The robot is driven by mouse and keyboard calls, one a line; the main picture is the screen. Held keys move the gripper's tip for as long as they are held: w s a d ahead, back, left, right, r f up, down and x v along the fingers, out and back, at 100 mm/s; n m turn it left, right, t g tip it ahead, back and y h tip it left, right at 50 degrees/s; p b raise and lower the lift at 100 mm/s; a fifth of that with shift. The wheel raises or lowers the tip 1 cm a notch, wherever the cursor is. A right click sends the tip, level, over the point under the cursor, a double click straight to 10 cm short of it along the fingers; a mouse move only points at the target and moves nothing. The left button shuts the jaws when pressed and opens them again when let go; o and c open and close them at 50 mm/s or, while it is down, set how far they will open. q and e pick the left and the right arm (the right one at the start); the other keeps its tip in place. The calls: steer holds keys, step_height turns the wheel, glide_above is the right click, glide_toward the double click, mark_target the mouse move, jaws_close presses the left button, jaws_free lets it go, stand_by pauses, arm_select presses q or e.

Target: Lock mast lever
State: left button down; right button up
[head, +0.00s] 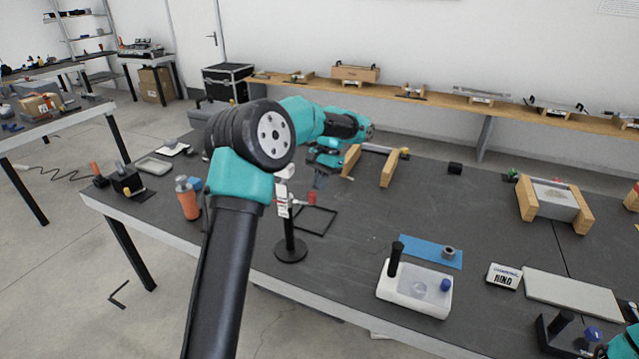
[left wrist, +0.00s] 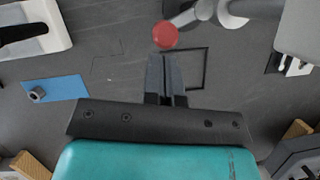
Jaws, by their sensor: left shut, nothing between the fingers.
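My left gripper (head: 318,184) is shut and empty, pointing down just behind the knob. In the left wrist view the red knob (left wrist: 166,35) lies just beyond the shut fingertips (left wrist: 163,58), with the grey lever shaft running right from it. I cannot tell whether they touch. My right gripper is out of frame.
A black square outline (head: 316,220) lies on the table beside the mast. An orange bottle (head: 187,198) stands left, and a white tray (head: 413,290) with a black handle front right. A wooden-sided stand (head: 387,167) is behind the gripper. The table's middle is mostly clear.

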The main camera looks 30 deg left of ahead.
arm_select(q)
steer(key=shift+s+d+m+y, duration=0.3)
steer(key=shift+s+m, duration=0.2)
steer(key=shift+m, duration=0.3)
stand_by(0.5)
steer(key=s+d+m+t+y, duration=0.1)
steer(key=s+m+t+y, duration=0.2)
steer(key=s+m, duration=0.3)
steer(key=m, duration=0.4)
steer(key=shift+s+d+m, duration=0.25)
steer(key=shift+s+m, duration=0.05)
steer(key=shift+m, duration=0.1)
steer(key=shift+w+a, duration=0.55)
steer(key=shift+a, duration=0.05)
steer(key=shift+d, duration=0.1)
steer(key=w+d+r, duration=0.2)
steer(key=d+r, duration=0.5)
steer(key=r, duration=0.2)
steer(key=shift+d+r, duration=0.15)
steer(key=shift+r, duration=0.05)
stand_by(0.3)
